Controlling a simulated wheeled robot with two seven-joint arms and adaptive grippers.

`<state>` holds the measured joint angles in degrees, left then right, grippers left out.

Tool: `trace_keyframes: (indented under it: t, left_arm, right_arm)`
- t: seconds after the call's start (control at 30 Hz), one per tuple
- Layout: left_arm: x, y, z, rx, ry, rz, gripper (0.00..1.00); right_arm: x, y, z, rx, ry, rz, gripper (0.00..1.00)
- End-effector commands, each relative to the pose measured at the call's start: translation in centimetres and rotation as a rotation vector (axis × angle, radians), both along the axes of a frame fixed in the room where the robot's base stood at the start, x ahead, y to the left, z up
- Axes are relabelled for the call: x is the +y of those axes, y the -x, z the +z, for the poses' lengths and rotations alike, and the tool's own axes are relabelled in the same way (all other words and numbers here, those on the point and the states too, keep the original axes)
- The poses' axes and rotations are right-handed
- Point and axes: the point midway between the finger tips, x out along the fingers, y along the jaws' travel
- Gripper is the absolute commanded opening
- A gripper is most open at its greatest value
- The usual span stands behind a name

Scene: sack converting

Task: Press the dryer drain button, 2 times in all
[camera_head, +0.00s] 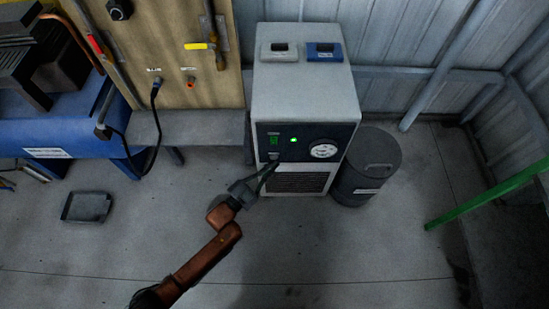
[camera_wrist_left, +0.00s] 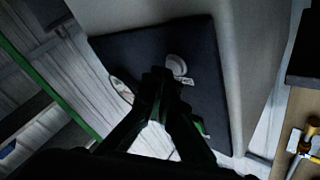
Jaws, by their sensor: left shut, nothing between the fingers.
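The dryer is a pale grey cabinet (camera_head: 305,95) with a dark control panel (camera_head: 262,131) on its upper front. The panel carries a green display (camera_head: 273,139), a green light (camera_head: 293,140) and a round white gauge (camera_head: 323,150). My left gripper (camera_head: 273,162) is shut and empty, its tips at the lower left of the panel, below the display. In the left wrist view, its fingertips (camera_wrist_left: 160,76) lie close beside a round pale button (camera_wrist_left: 177,64) with a small label. I cannot tell whether the tips touch it. My right gripper is not in view.
A dark grey bin (camera_head: 368,165) stands right beside the dryer. Two small boxes, one white (camera_head: 279,52) and one blue (camera_head: 324,52), sit on top. A blue bench (camera_head: 60,135) and a shallow tray (camera_head: 87,207) are at left. A green bar (camera_head: 485,195) is at right.

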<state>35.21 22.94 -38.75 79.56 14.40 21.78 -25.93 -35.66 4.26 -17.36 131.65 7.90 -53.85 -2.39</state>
Motion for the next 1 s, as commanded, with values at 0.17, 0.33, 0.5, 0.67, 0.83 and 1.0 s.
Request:
trace_keyframes:
  t: [0.17, 0.33, 0.5, 0.67, 0.83, 1.0]
  left_arm:
    - [-0.01, 0.0, 0.06, -0.001, 0.001, -0.001, 0.0]
    - [-0.01, -0.1, 0.04, -0.001, 0.001, -0.001, 0.0]
    - [0.0, -0.29, 0.02, 0.0, 0.0, 0.0, 0.0]
    - [0.0, -0.48, 0.04, -0.001, 0.001, -0.001, 0.0]
    - [-0.01, -0.68, 0.05, -0.001, 0.001, 0.0, 0.0]
    - [-0.01, -0.89, 0.07, -0.001, 0.001, 0.0, 0.0]
  right_arm:
    - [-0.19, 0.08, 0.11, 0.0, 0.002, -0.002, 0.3]
    - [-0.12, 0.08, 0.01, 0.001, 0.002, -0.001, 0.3]
    - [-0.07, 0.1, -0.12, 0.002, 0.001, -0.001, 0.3]
    - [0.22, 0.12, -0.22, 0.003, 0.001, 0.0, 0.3]
    - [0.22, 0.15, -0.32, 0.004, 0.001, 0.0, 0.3]
    - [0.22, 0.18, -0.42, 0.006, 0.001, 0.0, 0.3]
